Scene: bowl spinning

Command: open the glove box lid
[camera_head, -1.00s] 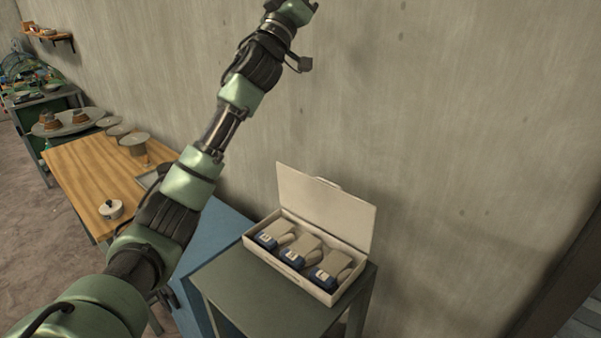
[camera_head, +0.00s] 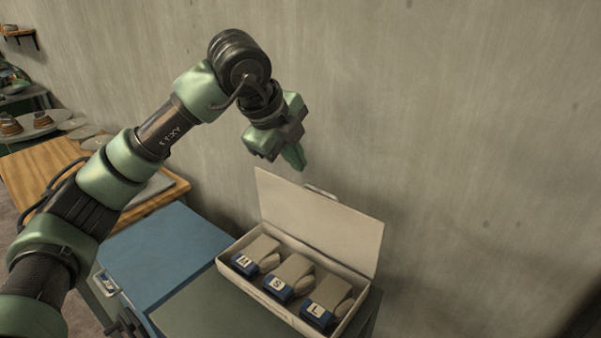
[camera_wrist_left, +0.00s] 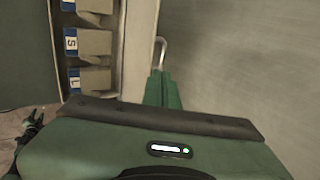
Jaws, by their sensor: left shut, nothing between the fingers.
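The glove box (camera_head: 262,302) is a pale box on a dark green-grey stand against the wall. Its lid (camera_head: 320,220) stands up, tilted back towards the wall, and the box is open. A small metal handle (camera_head: 320,190) is on the lid's top edge. My left gripper (camera_head: 298,163) is shut and empty, above the lid's edge and a little left of the handle in the head view. In the left wrist view, its green fingers (camera_wrist_left: 162,90) are close to the handle (camera_wrist_left: 160,50). I cannot tell whether they touch.
Inside the box are three glove bundles with blue labels M (camera_head: 258,254), S (camera_head: 289,276) and L (camera_head: 326,300). A blue cabinet (camera_head: 165,245) and a wooden table (camera_head: 45,165) stand to the left. The concrete wall (camera_head: 470,130) is close behind the lid.

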